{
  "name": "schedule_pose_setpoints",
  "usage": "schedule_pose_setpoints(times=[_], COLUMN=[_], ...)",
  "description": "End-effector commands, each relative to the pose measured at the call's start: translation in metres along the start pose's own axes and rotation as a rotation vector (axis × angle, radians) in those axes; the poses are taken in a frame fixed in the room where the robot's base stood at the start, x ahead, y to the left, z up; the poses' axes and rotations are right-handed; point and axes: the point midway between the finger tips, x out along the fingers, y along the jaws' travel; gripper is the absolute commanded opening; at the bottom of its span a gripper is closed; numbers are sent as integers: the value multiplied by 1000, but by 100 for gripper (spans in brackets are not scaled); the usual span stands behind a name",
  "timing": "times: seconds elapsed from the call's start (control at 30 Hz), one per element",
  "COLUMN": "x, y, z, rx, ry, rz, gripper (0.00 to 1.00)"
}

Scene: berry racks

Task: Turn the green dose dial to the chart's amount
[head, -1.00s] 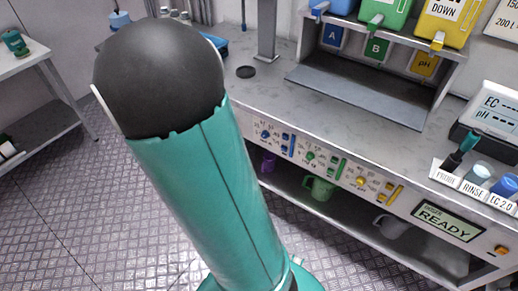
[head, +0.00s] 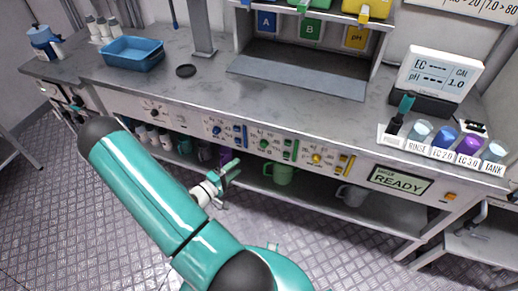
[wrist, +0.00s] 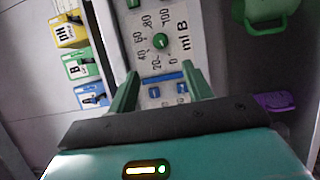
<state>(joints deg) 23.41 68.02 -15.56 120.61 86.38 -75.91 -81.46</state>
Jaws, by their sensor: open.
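The green dose dial (wrist: 160,42) is on the panel in the wrist view, ringed by a scale from 0 to 100 and labelled "ml B". Its exact setting is too small to read. In the head view the dial (head: 264,144) is on the bench's front panel. My gripper (head: 230,172) is in front of and below the panel there. In the wrist view my gripper (wrist: 161,85) is open and empty, its green fingers apart and short of the dial. A wall chart (head: 490,8) is cut off at the top right; "20" and "7.0 > 80" show.
A blue dial (head: 216,130) and a yellow dial (head: 316,158) flank the green one. A green mug (head: 282,174) stands on the shelf below. Blue, green and yellow jugs stand above the bench. A READY screen (head: 399,180) is to the right. The floor in front is clear.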

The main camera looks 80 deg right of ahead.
Motion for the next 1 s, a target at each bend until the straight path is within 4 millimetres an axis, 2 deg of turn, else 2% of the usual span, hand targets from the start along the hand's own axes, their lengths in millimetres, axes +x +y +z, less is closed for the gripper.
schedule_pose_setpoints(times=[0.17,0.7,0.83,1.0], x=[18,119,132,137], y=[0,0,0,0], z=[2,2,1,1], rx=[-3,0,0,-1], ry=[-5,-4,-3,-1], rz=[5,2,2,1], gripper=[50,50,50,50])
